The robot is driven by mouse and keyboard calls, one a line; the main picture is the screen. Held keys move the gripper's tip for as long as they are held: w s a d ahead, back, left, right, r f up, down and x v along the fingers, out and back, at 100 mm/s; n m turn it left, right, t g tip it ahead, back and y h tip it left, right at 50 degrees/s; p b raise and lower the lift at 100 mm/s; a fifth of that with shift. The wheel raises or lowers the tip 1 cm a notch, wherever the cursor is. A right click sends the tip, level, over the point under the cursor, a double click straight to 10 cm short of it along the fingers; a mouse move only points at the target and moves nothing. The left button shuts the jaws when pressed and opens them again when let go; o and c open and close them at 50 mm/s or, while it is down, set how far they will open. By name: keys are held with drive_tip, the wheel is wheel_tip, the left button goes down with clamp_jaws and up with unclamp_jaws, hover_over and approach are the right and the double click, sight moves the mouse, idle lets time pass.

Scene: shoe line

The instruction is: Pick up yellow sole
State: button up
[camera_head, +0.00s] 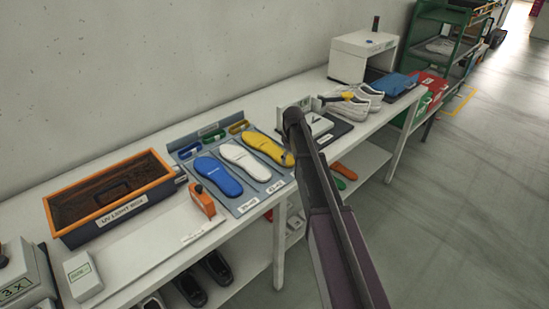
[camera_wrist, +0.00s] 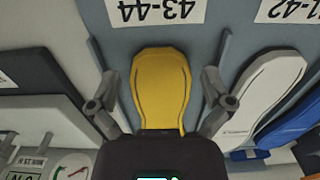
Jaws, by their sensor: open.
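The yellow sole (camera_head: 264,146) lies on the grey-blue sole board (camera_head: 247,206), at the right end of a row with a white sole (camera_head: 244,160) and a blue sole (camera_head: 218,176). Its near end is close to my dark arm in the head view. In the wrist view, the yellow sole (camera_wrist: 160,88) lies between the spread fingers of my gripper (camera_wrist: 160,80). The gripper is open, one finger on each side, with no visible contact. The lower part of the sole is hidden behind the gripper body. The gripper itself is hard to make out in the head view.
The white sole (camera_wrist: 270,95) is close to the right finger. An orange-rimmed UV light box (camera_head: 112,195) and an orange tool (camera_head: 202,200) are left of the board. White shoes (camera_head: 352,106) and a white machine (camera_head: 362,56) stand to the right. A wall runs behind the table.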

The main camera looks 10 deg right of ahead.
drive_tip(key=shift+f+b, duration=0.5)
drive_tip(key=shift+f, duration=0.25)
drive_tip(key=c, duration=1.1)
